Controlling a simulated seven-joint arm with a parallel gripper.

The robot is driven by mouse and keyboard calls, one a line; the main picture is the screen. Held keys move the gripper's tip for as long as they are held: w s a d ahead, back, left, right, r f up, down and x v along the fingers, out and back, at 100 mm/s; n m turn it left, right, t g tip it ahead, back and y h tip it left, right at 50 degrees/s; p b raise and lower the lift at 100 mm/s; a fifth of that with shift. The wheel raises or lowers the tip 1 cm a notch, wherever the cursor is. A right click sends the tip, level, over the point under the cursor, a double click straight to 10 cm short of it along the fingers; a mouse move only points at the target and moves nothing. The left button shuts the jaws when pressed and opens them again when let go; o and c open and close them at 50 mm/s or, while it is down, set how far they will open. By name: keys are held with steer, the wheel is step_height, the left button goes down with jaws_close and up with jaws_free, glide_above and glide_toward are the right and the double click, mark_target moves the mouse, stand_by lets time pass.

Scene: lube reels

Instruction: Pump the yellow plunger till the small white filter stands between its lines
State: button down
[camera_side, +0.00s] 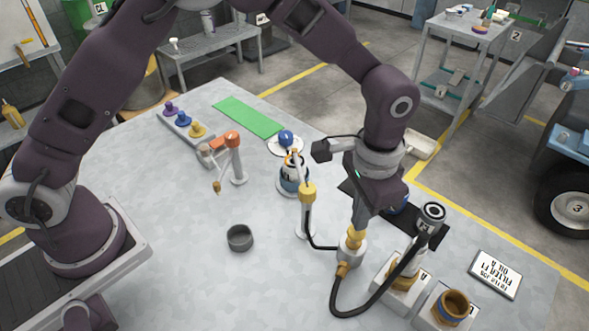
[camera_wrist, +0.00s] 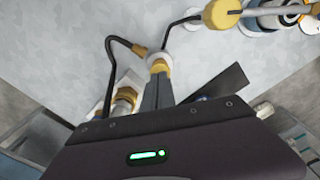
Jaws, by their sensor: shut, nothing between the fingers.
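The yellow plunger (camera_side: 352,241) stands upright in a pale pump base near the front of the table. It also shows in the wrist view (camera_wrist: 159,63). My gripper (camera_side: 357,224) is shut and points down, its fingertips at the plunger's top; I cannot tell whether they touch it. In the wrist view, the shut fingers (camera_wrist: 155,84) end at the plunger. A pale, black-topped cylinder (camera_side: 431,217) stands right of my gripper, above a yellow-based holder (camera_side: 400,279). It may be the small white filter. Its lines are too small to make out.
A black hose (camera_side: 375,302) loops from the pump toward the holder. A yellow-headed post (camera_side: 307,194) stands left of my gripper. A brown-rimmed cup (camera_side: 453,306) and a lettered sign (camera_side: 495,273) are at right. A grey cup (camera_side: 240,238) stands on clear table at left.

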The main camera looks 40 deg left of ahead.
steer(key=shift+f, duration=0.1)
steer(key=shift+f, duration=1.8)
steer(key=shift+r, duration=3.8)
